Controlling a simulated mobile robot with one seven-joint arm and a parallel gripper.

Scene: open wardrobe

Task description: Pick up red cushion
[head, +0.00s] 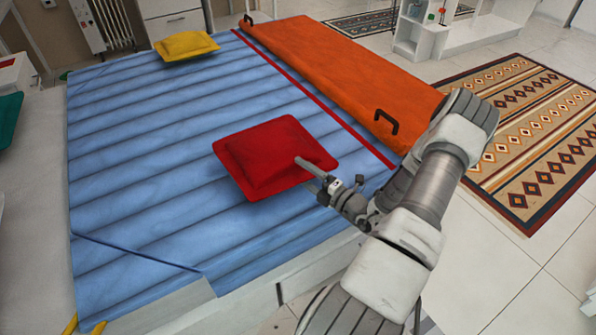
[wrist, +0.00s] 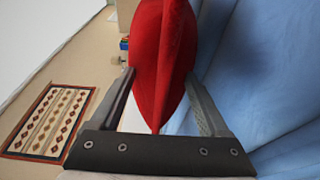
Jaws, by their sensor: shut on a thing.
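The red cushion (head: 272,158) is at the near right part of the blue bed (head: 150,200) in the head view. My gripper (head: 310,168) is at its right edge, with a finger lying over the cushion's border. In the wrist view the red cushion (wrist: 162,60) stands edge-on between the two fingers of my gripper (wrist: 162,88), which is shut on it. The cushion's far side is hidden. I cannot tell whether it still touches the bed.
A yellow cushion (head: 187,45) lies at the bed's far end. An orange panel with black handles (head: 330,75) lies along the bed's right side. A patterned rug (head: 530,140) is on the floor at right. A radiator (head: 100,25) stands behind.

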